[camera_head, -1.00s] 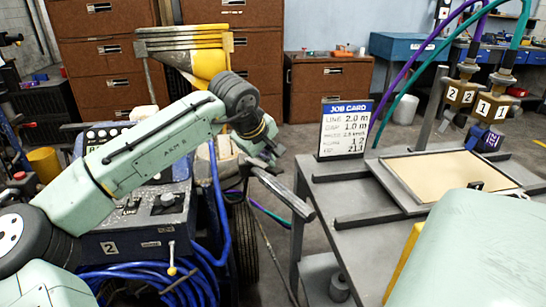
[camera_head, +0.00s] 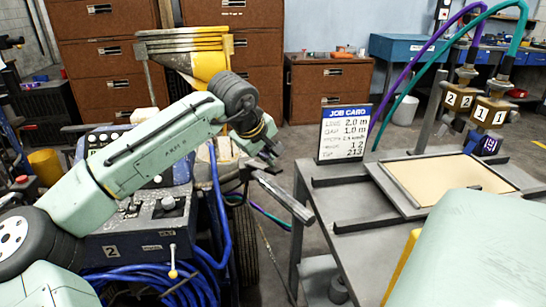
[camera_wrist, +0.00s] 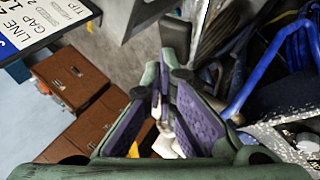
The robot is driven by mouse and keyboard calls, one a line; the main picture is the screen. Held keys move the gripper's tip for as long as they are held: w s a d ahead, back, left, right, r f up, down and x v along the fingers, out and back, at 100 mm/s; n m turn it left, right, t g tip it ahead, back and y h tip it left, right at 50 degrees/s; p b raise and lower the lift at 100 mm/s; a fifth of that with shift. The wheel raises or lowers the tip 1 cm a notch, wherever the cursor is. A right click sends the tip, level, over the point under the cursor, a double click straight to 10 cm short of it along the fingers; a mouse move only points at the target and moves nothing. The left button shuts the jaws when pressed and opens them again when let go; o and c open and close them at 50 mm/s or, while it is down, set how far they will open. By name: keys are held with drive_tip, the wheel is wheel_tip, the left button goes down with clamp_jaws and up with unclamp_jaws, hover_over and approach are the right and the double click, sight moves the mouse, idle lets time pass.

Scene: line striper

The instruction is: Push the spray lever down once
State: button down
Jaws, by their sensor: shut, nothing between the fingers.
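My gripper (camera_head: 270,154) is shut and empty, at the end of the green arm. In the head view it appears just above a grey bar (camera_head: 284,196) that slants down to the right beside the striper; I cannot tell whether they touch. In the wrist view my gripper (camera_wrist: 172,82) shows its purple finger pads close together. The line striper (camera_head: 137,246) has a dark control box marked 2. A small lever with a pale yellow knob (camera_head: 172,273) hangs at its front. I cannot tell for certain which part is the spray lever.
A grey table (camera_head: 375,250) stands at the right, with a job card (camera_head: 343,132) and a framed tan panel (camera_head: 452,180). Blue hose (camera_head: 215,225) coils around the striper. Brown cabinets (camera_head: 327,88) stand behind. Open floor lies between striper and table.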

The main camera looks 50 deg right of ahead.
sight(263, 168)
drive_tip(key=shift+w+r+p, duration=0.15)
drive_tip(key=shift+r+p, duration=0.15)
drive_tip(key=shift+r, duration=0.2)
drive_tip(key=r+p, duration=0.1)
drive_tip(key=w+r+p, duration=0.1)
drive_tip(key=r+p, duration=0.2)
drive_tip(key=shift+w+d+r+p, duration=0.25)
drive_tip(key=shift+r+p, duration=0.1)
drive_tip(key=shift+r, duration=0.05)
idle(0.8)
